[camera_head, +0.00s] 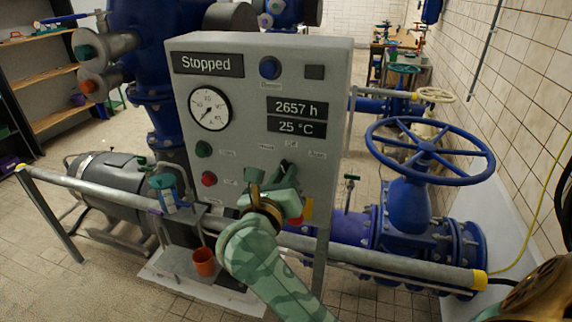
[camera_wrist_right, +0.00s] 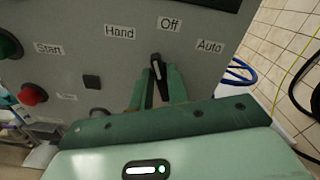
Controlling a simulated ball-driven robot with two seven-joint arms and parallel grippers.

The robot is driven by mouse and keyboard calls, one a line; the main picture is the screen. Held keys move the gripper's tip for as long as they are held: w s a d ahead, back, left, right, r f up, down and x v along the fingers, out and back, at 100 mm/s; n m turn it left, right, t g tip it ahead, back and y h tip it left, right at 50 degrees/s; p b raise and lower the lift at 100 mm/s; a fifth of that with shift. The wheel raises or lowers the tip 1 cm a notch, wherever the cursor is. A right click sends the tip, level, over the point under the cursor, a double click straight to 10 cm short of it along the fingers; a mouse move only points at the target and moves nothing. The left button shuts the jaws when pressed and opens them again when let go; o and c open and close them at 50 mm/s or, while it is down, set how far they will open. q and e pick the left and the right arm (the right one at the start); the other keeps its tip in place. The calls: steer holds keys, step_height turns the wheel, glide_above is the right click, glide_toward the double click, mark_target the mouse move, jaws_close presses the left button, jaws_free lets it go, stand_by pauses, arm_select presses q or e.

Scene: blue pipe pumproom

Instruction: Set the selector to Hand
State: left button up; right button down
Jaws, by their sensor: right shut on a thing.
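The grey control panel (camera_head: 255,120) faces me, with its display reading "Stopped". The selector (camera_wrist_right: 158,73) is a black knob with a white line, under the labels Hand (camera_wrist_right: 119,31), Off (camera_wrist_right: 169,24) and Auto (camera_wrist_right: 209,46). Its white line points up, slightly left of Off, between Off and Hand and looking nearer to Off. My right gripper (camera_head: 287,175) reaches the panel's lower right. In the right wrist view its green fingers (camera_wrist_right: 156,88) stand on both sides of the knob, shut on it. In the head view the gripper mostly hides the knob. My left gripper is not in view.
Left of the selector are a green Start button (camera_wrist_right: 8,45) and a red button (camera_wrist_right: 32,94). A grey rail (camera_head: 400,268) runs in front of the panel. A blue handwheel valve (camera_head: 428,155) stands at the right. An orange cup (camera_head: 204,262) sits below the panel.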

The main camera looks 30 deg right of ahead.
steer(key=n+p, duration=0.2)
steer(key=shift+r+p, duration=0.2)
steer(key=shift+p, duration=0.15)
steer(key=shift+a+f+n+p, duration=0.1)
steer(key=shift+f+n+p, duration=0.15)
steer(key=shift+n+p, duration=0.85)
steer(key=c, duration=1.5)
jaws_free()
steer(key=shift+w, duration=0.1)
steer(key=shift+f, duration=0.1)
